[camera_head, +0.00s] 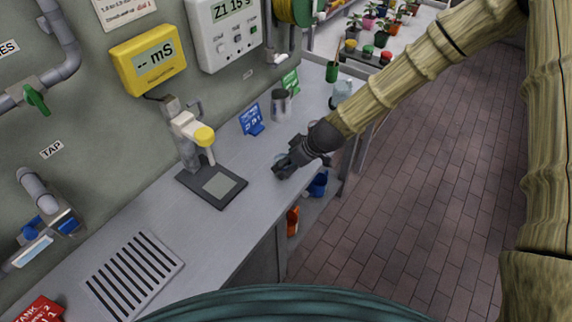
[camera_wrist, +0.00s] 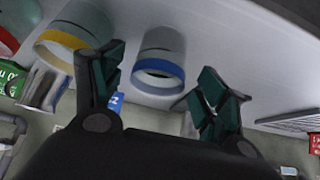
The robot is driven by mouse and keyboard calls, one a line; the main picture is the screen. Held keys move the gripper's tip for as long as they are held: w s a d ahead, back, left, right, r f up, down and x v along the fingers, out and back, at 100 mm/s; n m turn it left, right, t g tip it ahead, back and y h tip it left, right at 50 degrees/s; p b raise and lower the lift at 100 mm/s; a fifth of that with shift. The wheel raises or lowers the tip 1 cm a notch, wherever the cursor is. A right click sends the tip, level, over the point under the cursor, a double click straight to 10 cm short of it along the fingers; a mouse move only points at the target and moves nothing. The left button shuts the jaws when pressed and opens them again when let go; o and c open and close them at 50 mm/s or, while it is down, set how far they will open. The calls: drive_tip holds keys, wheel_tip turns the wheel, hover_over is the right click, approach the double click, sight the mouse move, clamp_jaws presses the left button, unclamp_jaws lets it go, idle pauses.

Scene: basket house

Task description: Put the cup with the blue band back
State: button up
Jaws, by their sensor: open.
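The cup with the blue band (camera_wrist: 161,68) is a pale, see-through cup in the upper middle of the wrist view. It stands on the grey counter (camera_head: 255,165). My gripper (camera_wrist: 158,84) is open, one dark green finger pad left of the cup and the other lower right. The cup shows in the gap between them, and I see no finger touching it. In the head view my gripper (camera_head: 284,168) is low over the counter's front edge and mostly hides what is at it.
A cup with a yellow band (camera_wrist: 72,36) and a metal can (camera_wrist: 44,86) stand left of the gripper in the wrist view. A slotted drain (camera_head: 133,275) lies nearer.

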drive_tip(key=b+v, duration=0.2)
drive_tip(key=v, duration=0.7)
drive_tip(key=shift+r, duration=0.3)
drive_tip(key=shift+s+d, duration=0.15)
drive_tip(key=s+d+f+m+g+h, duration=0.15)
drive_tip(key=s+d+f+m, duration=0.35)
drive_tip(key=s+f, duration=0.75)
drive_tip(key=s+d+f+m+g+h, duration=0.1)
drive_tip(key=s+d+f+m+h, duration=0.2)
drive_tip(key=s+d+f, duration=0.65)
drive_tip(key=s+d+f+m, duration=0.1)
drive_tip(key=s+f, duration=0.2)
drive_tip(key=s, duration=0.3)
drive_tip(key=s+d+f+m+g, duration=0.1)
drive_tip(key=s+f+m, duration=0.1)
drive_tip(key=s+f, duration=0.2)
drive_tip(key=s+h, duration=0.1)
drive_tip(key=s, duration=0.1)
drive_tip(key=shift+s+f, duration=0.25)
drive_tip(key=shift+s, duration=0.15)
drive_tip(key=shift+d, duration=0.15)
wheel_tip(320, 180, down, 3)
drive_tip(key=b, duration=0.3)
drive_tip(key=shift+f, duration=0.15)
